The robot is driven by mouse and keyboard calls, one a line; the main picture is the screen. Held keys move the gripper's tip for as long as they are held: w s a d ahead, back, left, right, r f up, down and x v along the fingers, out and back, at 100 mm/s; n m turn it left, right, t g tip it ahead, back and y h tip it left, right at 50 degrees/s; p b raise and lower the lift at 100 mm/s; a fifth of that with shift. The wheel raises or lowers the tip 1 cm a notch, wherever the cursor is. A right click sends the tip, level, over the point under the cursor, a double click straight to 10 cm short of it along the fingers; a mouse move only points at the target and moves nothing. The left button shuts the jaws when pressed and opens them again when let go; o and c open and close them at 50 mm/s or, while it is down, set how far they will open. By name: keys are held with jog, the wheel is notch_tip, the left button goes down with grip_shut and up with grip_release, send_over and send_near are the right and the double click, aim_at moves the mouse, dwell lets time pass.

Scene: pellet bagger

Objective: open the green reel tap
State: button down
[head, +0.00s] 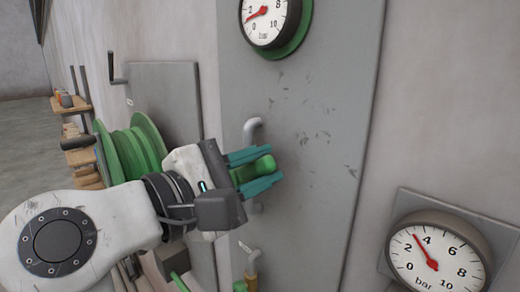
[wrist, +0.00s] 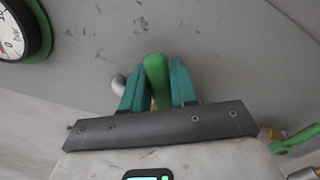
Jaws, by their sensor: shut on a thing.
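My gripper (head: 276,163) reaches in from the left and is shut on a green tap handle (head: 264,166) in front of the grey panel. In the wrist view the green handle (wrist: 156,82) stands between my two teal fingers (wrist: 157,66), one on each side. A bent grey pipe (head: 252,128) rises just above the held tap. The tap's body is mostly hidden behind my fingers, with a bit of brass showing in the wrist view. A second green handle (wrist: 297,139) on a brass fitting lies to the right in the wrist view, apart from my gripper.
The grey panel (head: 310,130) stands close ahead. A gauge with a green ring (head: 266,18) is above, its needle low. Another gauge (head: 435,258) is at lower right, its needle just below 4. A green reel (head: 140,145) and shelves (head: 72,104) are at left. A lower brass tap (head: 252,262) is below.

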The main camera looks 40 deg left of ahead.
jog(key=shift+a+r+n+p, duration=0.15)
jog(key=shift+n+p, duration=0.15)
jog(key=shift+n, duration=0.2)
jog(key=c, duration=1)
grip_release()
jog(key=shift+o, duration=0.2)
jog(key=s+b, duration=0.3)
jog(key=s, duration=0.7)
jog(key=shift+s+a, duration=0.4)
jog(key=shift+a, duration=0.05)
jog(key=shift+c, duration=0.2)
